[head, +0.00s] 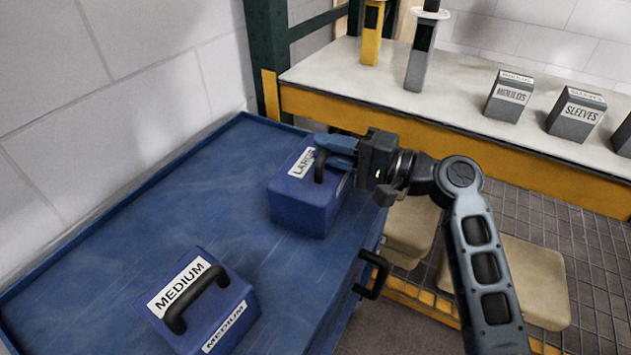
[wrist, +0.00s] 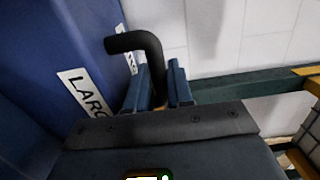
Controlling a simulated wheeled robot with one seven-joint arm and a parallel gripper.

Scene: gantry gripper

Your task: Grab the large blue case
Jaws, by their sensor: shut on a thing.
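The large blue case (head: 302,207) stands on the blue cart top, with a white label reading LARGE and a black handle (head: 321,167) on its upper face. In the wrist view the case (wrist: 75,45) fills the left side. My gripper (head: 335,150) reaches in from the right at the top of the case. In the wrist view its two blue fingers (wrist: 160,88) are on either side of the lower part of the black handle (wrist: 140,42), shut on it. The case looks to be resting on the cart; its far underside is hidden.
A blue case marked MEDIUM (head: 205,305) sits at the front of the blue cart (head: 150,235), whose rim and black push handle (head: 371,275) are at its right. A yellow-edged bench (head: 420,110) with grey boxes (head: 509,97) stands behind. The cart's left part is clear.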

